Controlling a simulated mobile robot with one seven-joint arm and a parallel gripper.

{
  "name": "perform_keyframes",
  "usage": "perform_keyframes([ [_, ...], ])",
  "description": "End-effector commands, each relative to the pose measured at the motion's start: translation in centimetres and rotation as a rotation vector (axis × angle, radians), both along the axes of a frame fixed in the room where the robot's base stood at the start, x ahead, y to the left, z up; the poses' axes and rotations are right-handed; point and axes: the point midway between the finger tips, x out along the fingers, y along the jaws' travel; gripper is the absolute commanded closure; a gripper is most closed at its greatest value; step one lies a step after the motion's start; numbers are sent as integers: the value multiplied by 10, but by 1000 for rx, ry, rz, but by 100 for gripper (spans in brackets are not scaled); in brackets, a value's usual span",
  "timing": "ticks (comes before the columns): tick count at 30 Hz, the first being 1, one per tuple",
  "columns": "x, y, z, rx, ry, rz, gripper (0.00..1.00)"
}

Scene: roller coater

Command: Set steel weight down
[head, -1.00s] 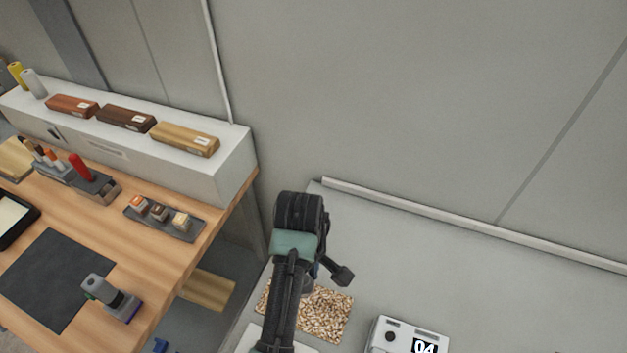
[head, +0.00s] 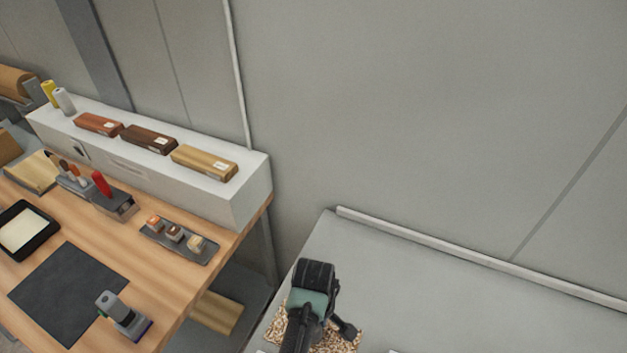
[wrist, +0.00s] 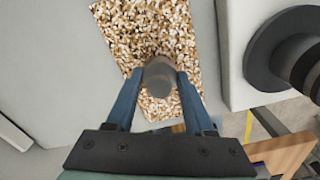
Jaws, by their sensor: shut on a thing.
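The steel weight (wrist: 159,76) shows in the wrist view as a grey rounded body between the two blue fingers. My gripper (wrist: 160,85) is shut on it. Under it lies a speckled tan-and-white mat (wrist: 125,30) on a grey surface. I cannot tell whether the weight touches the mat. In the head view my arm hides the weight and much of the speckled mat (head: 348,341).
A wooden bench (head: 170,265) at the left holds a dark mat (head: 65,290), a grey-and-purple device (head: 122,315) and a small tray of blocks (head: 180,241). A large dark round part (wrist: 285,50) stands right of the gripper. The grey surface (head: 440,305) at right is clear.

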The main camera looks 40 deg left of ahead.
Motion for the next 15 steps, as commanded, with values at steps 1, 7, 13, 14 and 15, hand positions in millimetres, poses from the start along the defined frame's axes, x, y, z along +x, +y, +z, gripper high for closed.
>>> perform_keyframes([
  [1,0,0,-2,1,0,-1,100],
  [7,0,0,-3,0,1,-1,18],
  [13,0,0,-2,0,1,-1,17],
  [14,0,0,-2,0,1,-1,17],
  [15,0,0,-2,0,1,-1,17],
])
